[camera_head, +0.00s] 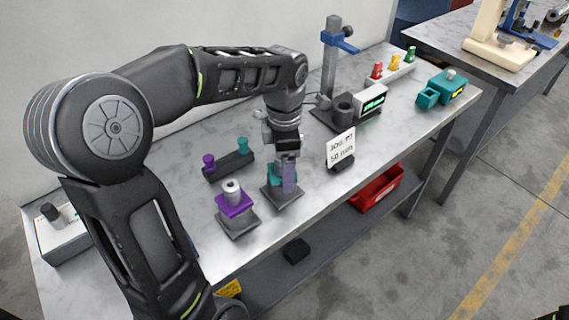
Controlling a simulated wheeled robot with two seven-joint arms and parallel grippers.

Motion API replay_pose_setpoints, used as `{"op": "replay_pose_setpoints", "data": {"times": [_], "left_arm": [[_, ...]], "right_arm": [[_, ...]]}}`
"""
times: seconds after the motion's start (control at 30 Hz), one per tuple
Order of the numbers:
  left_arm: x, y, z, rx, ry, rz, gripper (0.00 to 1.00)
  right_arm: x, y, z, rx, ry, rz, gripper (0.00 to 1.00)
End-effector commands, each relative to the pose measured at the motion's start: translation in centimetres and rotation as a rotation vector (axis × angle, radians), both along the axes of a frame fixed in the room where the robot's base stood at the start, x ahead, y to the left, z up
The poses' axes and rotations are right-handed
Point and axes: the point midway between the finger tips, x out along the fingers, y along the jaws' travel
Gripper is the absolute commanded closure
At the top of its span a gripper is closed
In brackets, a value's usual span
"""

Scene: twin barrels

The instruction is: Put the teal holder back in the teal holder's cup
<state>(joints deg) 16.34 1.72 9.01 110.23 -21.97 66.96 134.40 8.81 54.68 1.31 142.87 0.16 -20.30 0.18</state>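My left gripper (288,160) points down over a grey stand (291,198) near the table's front edge. A teal block (273,174) sits on that stand, partly hidden by the gripper. A lilac upright piece shows at the fingers; I cannot tell what it is or whether the fingers are shut on anything. A small teal knobbed piece (242,145) stands upright at the right end of a black rack (229,167), with a purple one (209,161) at its left end. I cannot tell which teal piece is the holder. My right gripper is not in view.
A purple block (235,205) with a grey cylinder sits on another stand to the left. A sign card (341,148) stands right of the gripper. Behind are a blue-topped post (330,60), a green display (372,105) and a teal device (450,86).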

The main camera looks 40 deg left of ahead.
Motion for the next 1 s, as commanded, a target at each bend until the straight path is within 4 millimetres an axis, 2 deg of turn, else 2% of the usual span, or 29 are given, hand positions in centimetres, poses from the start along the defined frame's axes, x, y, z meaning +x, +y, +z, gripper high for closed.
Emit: {"op": "replay_pose_setpoints", "data": {"times": [0.2, 0.27, 0.7, 1.0], "left_arm": [[0.0, 0.0, -0.1, -0.001, 0.002, 0.000, 0.18], [0.0, 0.0, 0.5, 0.000, 0.000, 0.000, 0.18], [0.0, 0.0, 7.1, 0.000, -0.001, 0.000, 0.18], [0.0, 0.0, 7.8, -0.001, 0.001, 0.000, 0.18]], "right_arm": [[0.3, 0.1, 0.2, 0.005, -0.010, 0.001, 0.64], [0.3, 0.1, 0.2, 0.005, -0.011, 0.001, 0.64], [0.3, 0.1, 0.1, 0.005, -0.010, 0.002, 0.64], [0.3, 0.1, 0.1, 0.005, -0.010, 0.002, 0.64]]}}
